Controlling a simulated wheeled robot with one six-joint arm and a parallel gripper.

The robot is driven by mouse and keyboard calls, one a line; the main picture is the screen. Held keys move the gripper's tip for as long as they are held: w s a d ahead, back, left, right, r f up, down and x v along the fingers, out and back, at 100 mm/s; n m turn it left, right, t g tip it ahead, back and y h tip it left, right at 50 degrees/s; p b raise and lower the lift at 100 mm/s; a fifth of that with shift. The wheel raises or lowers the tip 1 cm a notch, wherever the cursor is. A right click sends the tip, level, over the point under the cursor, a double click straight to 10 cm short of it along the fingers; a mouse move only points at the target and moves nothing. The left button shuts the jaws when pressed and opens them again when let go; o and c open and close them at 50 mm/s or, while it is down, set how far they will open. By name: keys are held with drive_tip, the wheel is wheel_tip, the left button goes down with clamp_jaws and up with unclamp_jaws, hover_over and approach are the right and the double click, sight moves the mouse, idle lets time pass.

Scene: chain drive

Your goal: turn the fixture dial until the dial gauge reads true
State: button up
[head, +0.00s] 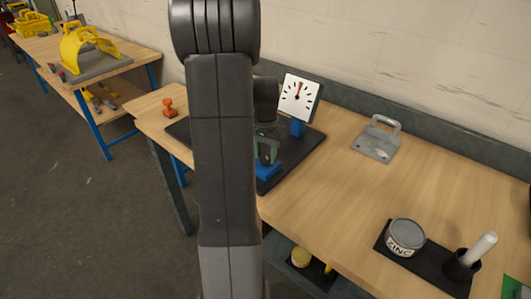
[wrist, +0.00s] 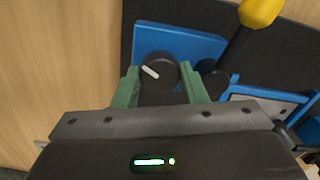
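The fixture dial (wrist: 158,71) is a round black knob with a white pointer line, on a blue block in the wrist view. The line slants toward the upper left. My gripper (wrist: 159,82) has its green fingertips on the knob's left and right sides, with no clear gap, so it appears shut on it. In the head view my gripper (head: 267,150) is partly hidden behind my arm, and the knob cannot be made out. The dial gauge (head: 299,97) has a square white face with dark ticks.
The fixture stands on a dark base plate (head: 300,158) on the wooden bench (head: 320,215). A yellow-topped black lever (wrist: 259,12) rises right of the knob. A grey handled plate (head: 377,144), a tin (head: 406,237) and an orange stamp-shaped piece (head: 168,106) lie farther off.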

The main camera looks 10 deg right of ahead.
sight(266, 155)
drive_tip(key=shift+n, duration=1.8)
drive_tip(key=o, duration=0.7)
wheel_tip(266, 155, up, 14)
drive_tip(key=shift+b, duration=0.45)
